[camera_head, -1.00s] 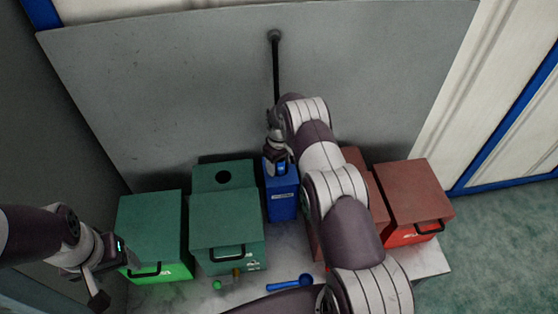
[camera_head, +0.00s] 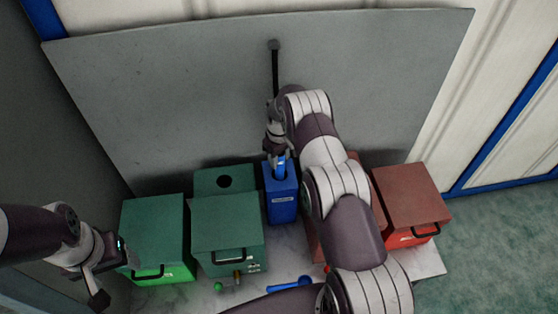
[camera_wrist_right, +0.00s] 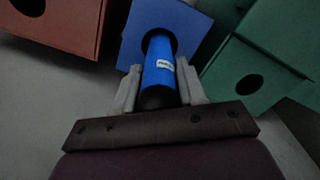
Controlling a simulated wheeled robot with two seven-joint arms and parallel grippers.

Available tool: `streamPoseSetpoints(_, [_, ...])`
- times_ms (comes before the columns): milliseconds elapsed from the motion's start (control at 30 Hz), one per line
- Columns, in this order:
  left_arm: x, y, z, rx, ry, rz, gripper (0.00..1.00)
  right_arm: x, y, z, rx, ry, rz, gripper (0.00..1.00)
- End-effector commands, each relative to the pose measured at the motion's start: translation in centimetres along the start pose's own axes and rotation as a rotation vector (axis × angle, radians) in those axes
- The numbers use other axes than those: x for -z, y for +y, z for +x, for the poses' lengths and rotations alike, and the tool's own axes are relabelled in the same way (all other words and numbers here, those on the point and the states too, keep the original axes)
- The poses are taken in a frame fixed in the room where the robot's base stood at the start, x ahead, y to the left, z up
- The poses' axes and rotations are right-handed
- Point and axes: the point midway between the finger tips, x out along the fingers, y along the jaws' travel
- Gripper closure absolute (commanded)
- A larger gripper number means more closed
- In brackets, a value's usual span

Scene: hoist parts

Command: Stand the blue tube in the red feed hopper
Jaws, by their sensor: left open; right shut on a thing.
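The blue tube (camera_wrist_right: 160,72) has a white label and is held in my right gripper (camera_wrist_right: 162,88), which is shut on it. In the head view my right gripper (camera_head: 279,156) is above the blue box (camera_head: 282,200), and the tube's lower end is in or at the box's round top hole. The red feed hopper is mostly hidden behind my right arm in the head view. A red box top with a round hole (camera_wrist_right: 82,22) shows at the upper left of the right wrist view. My left gripper (camera_head: 110,272) is open and empty beside the front-left green box.
Green boxes (camera_head: 155,225) (camera_head: 228,222) stand left of the blue box; a holed green top (camera_head: 212,181) is behind. A lidded red box (camera_head: 410,192) stands at right. A blue spoon-like item (camera_head: 290,284) lies in front. A grey panel (camera_head: 180,90) rises behind.

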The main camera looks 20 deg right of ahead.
Motion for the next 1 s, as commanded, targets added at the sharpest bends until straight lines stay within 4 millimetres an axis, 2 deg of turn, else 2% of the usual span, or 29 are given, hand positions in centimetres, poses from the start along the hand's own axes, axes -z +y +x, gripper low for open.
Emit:
streamPoseSetpoints(33, [0.1,0.0,-0.8,0.0,0.0,0.0,0.31,0.0,0.0,-1.2,-0.001,0.001,0.0,0.98])
streamPoseSetpoints(533, [0.5,0.0,-4.3,0.0,0.0,0.0,0.31,0.0,0.0,-7.8,0.0,0.0,0.0,0.98])
streamPoseSetpoints(667, [0.5,0.0,-4.6,0.0,0.0,0.0,0.31,0.0,0.0,-8.6,0.001,-0.001,0.0,0.98])
streamPoseSetpoints(1000, [0.5,0.0,-4.5,0.0,0.0,0.0,0.31,0.0,0.0,-8.5,0.0,0.0,0.0,0.98])
